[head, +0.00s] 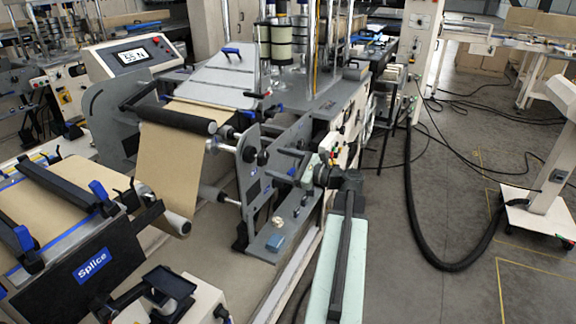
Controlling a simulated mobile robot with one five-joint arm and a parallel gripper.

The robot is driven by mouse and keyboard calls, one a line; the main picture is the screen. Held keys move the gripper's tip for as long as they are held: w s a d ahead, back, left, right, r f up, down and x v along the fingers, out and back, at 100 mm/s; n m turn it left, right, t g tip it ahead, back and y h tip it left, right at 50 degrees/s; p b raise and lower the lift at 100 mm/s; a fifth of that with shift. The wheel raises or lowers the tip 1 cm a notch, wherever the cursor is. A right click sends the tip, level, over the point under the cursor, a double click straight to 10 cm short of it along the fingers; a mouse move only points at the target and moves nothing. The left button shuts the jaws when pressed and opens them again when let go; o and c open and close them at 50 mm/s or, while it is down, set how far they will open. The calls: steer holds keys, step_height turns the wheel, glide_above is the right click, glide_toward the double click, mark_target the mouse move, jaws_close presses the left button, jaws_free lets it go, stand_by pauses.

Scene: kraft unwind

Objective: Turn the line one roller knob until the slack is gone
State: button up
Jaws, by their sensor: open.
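Brown kraft web (168,160) runs over a dark upper roller (165,117) and down to a pale lower roller (178,223). From this angle I cannot tell how slack it is. A dark round knob (262,157) sticks out to the right of the grey side plate at the roller end; no label on it is readable. My gripper (274,163) comes in from the right with two dark fingers apart, open. Its fingertips are close to the knob, one above and one below its level. I cannot tell whether they touch it. A display (133,56) appears to read 55 N.
A splice table (92,266) with blue clamp levers stands at lower left. A black hose (410,210) crosses the floor at right, where open floor shows.

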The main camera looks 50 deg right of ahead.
mark_target(265, 159)
steer(key=shift+x, duration=3.2)
